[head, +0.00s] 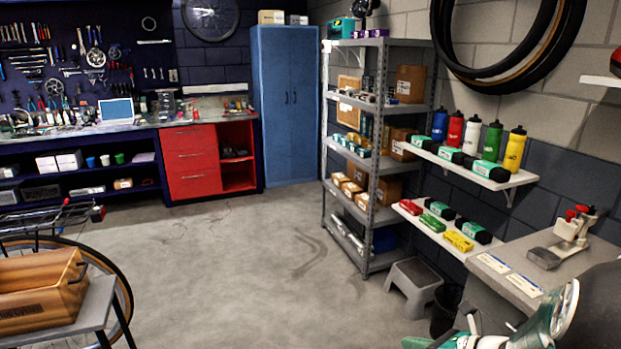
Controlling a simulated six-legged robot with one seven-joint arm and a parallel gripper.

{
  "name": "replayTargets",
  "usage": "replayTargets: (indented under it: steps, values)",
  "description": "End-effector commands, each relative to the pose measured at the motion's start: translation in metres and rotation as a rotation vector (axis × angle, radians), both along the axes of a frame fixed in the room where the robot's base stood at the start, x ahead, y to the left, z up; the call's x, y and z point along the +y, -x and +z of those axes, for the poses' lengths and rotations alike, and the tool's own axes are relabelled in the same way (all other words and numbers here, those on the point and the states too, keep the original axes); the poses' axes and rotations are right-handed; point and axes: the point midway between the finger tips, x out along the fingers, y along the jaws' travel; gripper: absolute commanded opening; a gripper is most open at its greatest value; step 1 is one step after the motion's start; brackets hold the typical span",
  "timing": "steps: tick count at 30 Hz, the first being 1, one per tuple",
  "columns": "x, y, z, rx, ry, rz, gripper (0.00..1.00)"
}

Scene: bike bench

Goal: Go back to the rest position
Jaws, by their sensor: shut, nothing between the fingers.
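My gripper is not in this head view, so its pose and what is around its fingers cannot be seen. A teal and silver part (545,318) with a round light disc and a large dark rounded shape (596,305) fill the bottom right corner close to the camera. I cannot tell whether they are parts of my own arm. The task names no object to handle.
Open concrete floor (250,255) lies in the middle. A wooden crate (35,308) stands at the lower left by a bike wheel. A grey step stool (413,285) and a metal shelf rack (328,155) stand right of centre. A workbench (520,240) is at the right.

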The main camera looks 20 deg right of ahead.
Motion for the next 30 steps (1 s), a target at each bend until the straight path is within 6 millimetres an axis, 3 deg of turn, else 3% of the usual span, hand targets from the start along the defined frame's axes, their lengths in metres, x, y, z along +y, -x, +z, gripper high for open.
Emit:
replayTargets:
  steps: [1, 6, 12, 18, 24, 30]
  values:
    - [0.027, -0.001, 0.010, -0.015, 0.118, 0.137, 0.00]
    - [0.096, 0.014, 0.030, -0.091, 0.498, 0.582, 0.00]
    - [0.149, 0.043, 0.053, -0.241, 0.933, 1.093, 0.00]
    - [0.179, 0.072, 0.082, -0.443, 1.365, 1.572, 0.00]
    - [0.192, 0.094, 0.116, -0.652, 1.778, 1.974, 0.00]
    - [0.194, 0.102, 0.135, -0.755, 2.000, 2.160, 0.00]
